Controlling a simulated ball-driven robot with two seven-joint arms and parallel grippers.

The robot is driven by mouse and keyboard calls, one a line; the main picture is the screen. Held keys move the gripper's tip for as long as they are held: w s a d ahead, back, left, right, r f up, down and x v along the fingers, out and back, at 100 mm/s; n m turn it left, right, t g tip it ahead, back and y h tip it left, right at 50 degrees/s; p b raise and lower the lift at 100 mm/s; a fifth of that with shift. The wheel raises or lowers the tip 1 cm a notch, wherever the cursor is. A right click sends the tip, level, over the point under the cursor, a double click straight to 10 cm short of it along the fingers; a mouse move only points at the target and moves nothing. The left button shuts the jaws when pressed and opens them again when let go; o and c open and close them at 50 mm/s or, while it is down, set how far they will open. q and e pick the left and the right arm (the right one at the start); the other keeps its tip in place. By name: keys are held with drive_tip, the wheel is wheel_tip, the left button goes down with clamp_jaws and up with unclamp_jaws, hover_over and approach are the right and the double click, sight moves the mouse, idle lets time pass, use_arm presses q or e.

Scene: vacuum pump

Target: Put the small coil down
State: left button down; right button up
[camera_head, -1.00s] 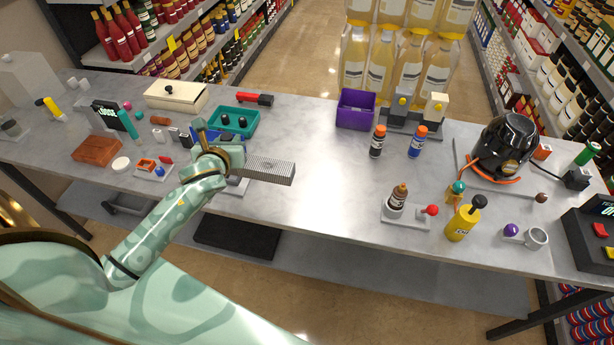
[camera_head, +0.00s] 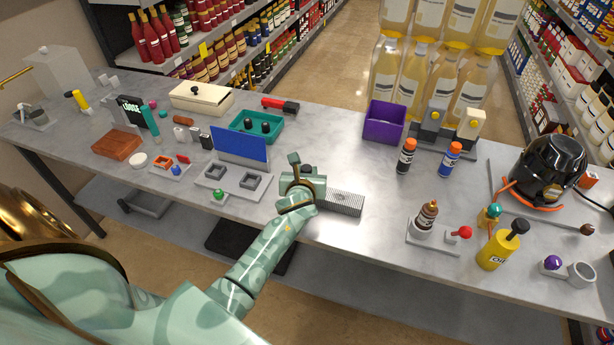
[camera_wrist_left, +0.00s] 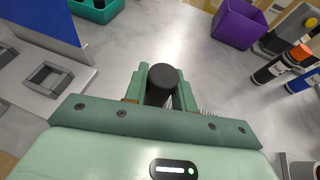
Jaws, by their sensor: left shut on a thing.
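My left gripper (camera_head: 302,178) is over the grey table (camera_head: 370,170), right of a grey plate with square frames (camera_head: 235,181). In the left wrist view, its fingers (camera_wrist_left: 163,90) are shut around a black round grip (camera_wrist_left: 164,84). A grey ribbed block, which I take as the small coil (camera_head: 343,203), sticks out to the right of the gripper. Its ribbed edge shows beside the right finger in the left wrist view (camera_wrist_left: 206,112). The join between grip and block is hidden. The block is low over the table; I cannot tell whether it touches. My right gripper is not in view.
A blue upright board (camera_head: 241,144) stands behind the grey plate. A teal tray (camera_head: 238,123) is farther back. A purple bin (camera_head: 383,121) and orange-capped bottles (camera_head: 406,157) stand to the right. A brown bottle stand (camera_head: 428,238) is right of the coil. Bare table lies behind the coil.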

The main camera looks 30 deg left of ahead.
use_arm(q)
drive_tip(key=c, duration=1.1)
unclamp_jaws()
drive_tip(key=shift+c, duration=0.2)
drive_tip(key=shift+s+r, duration=0.1)
drive_tip(key=p+v, duration=0.3)
drive_tip(key=v, duration=0.8)
drive_tip(key=shift+s+d, duration=0.2)
drive_tip(key=shift+s, duration=0.15)
